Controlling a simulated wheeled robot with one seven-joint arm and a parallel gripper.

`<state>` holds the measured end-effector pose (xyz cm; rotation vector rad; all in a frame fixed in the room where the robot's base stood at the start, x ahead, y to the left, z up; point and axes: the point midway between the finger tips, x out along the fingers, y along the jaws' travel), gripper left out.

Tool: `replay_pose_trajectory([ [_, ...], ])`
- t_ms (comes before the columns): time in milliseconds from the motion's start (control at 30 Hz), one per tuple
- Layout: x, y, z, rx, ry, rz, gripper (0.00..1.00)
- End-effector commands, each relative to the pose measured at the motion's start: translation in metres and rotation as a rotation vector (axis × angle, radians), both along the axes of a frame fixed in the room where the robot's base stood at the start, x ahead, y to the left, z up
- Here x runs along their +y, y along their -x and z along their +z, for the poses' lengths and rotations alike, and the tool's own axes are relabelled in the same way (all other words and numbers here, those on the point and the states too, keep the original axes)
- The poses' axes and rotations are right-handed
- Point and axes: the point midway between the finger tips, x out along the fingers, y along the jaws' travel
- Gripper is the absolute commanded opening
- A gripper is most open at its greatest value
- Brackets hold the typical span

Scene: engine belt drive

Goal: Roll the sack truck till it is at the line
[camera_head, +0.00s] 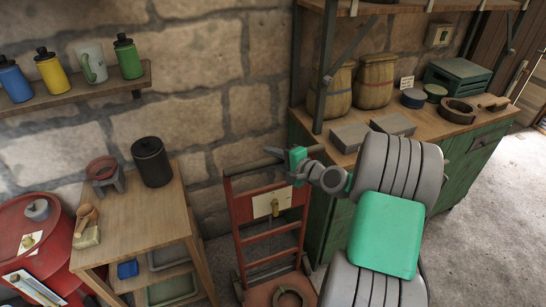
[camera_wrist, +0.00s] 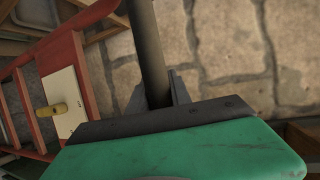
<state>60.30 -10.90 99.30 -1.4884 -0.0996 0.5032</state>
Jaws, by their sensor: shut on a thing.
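The sack truck (camera_head: 241,235) is a red ladder-like frame with a dark crossbar handle at its top and a cream plate with a brass knob on it. It stands upright against the stone wall, between the wooden table and the green cabinet. My gripper (camera_head: 291,160) is shut on the dark handle bar. In the wrist view the handle bar (camera_wrist: 146,40) runs down between the grey fingers of my gripper (camera_wrist: 158,92), and the red frame of the sack truck (camera_wrist: 76,70) is at the left. I see no line on the floor in either view.
The wooden table (camera_head: 133,232) with a black canister (camera_head: 152,162) is close on the left, beside a red drum (camera_head: 42,255). The green cabinet (camera_head: 455,180) with a loaded worktop is close on the right. Bare concrete floor (camera_head: 490,230) is open at the far right.

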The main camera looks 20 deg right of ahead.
Motion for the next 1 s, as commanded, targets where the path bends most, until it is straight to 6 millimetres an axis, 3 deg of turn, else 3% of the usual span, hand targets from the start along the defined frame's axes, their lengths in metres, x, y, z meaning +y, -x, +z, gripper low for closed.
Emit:
replay_pose_trajectory([
  [67,-0.001,0.0,0.0,0.0,0.003,-0.001,0.0],
  [100,-0.001,0.0,0.0,0.0,0.003,-0.001,0.27],
  [333,-0.001,0.0,0.0,0.0,0.001,0.0,0.46],
  [667,-0.004,0.006,0.002,-0.002,0.0,-0.002,0.46],
  [1000,-0.029,0.062,0.016,-0.002,0.001,-0.004,0.46],
])
